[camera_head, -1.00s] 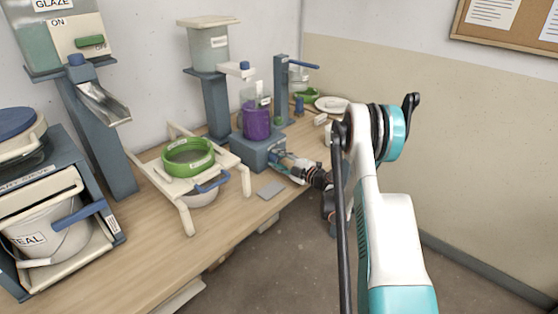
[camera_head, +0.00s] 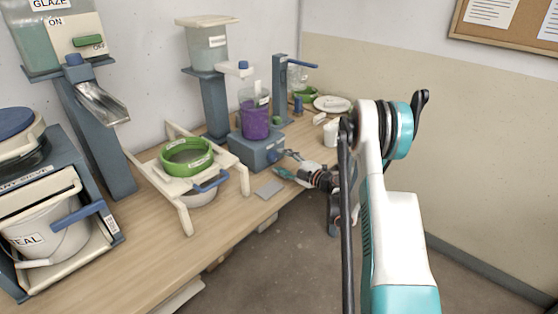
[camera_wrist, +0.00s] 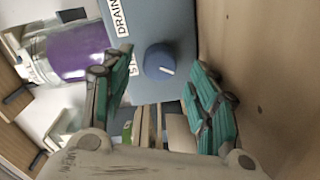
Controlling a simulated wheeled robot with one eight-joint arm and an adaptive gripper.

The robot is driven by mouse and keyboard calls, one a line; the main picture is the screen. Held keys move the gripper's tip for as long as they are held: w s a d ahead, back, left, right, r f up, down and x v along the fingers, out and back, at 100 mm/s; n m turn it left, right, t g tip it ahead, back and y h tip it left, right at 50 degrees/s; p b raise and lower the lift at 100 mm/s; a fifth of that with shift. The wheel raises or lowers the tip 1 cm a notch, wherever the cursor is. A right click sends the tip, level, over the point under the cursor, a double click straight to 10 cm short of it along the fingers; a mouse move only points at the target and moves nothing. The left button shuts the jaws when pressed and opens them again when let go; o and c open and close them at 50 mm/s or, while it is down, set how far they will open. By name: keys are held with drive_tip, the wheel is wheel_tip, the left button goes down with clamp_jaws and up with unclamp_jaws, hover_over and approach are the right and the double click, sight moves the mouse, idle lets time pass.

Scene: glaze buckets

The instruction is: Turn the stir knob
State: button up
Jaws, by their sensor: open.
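The stir knob (camera_wrist: 160,62) is a round blue knob with a white pointer mark on the front face of a blue-grey stirrer base (camera_head: 252,154). In the wrist view a label beside it is partly hidden by a finger. A clear jar of purple glaze (camera_head: 255,120) stands on the base; it also shows in the wrist view (camera_wrist: 78,52). My gripper (camera_head: 285,163) is open in front of the base. In the wrist view its green-padded fingers (camera_wrist: 165,88) lie to either side of the knob, apart from it, with nothing between them.
A green sieve (camera_head: 187,157) sits on a cream stand left of the base. A grey flat pad (camera_head: 269,188) lies near the table's front edge. A white cup (camera_head: 331,133) and a plate (camera_head: 332,104) stand to the right.

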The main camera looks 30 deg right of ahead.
drive_tip(key=v, duration=0.9)
drive_tip(key=shift+r, duration=0.1)
idle(0.3)
